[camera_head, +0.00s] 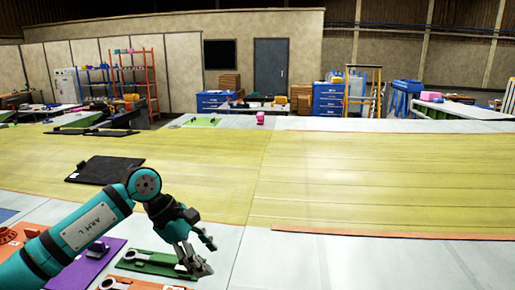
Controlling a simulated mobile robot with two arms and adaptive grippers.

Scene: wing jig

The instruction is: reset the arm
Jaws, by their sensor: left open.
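My left arm (95,224), teal and black, comes in from the lower left. Its grey gripper (203,256) is open, with its fingers pointing down and to the right. No object shows between the fingers. The gripper is above the near edge of the work surface, by the right end of a green board (158,263) that carries a dark tool. I cannot tell whether the fingertips touch anything. My right arm and gripper are not in view.
A purple board (98,262) and orange boards (18,237) with parts lie under and beside my left arm. A black mat (103,170) lies on the large yellow panel (380,180). The grey surface (330,262) right of the gripper is clear. Shelves and blue cabinets (328,99) stand far back.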

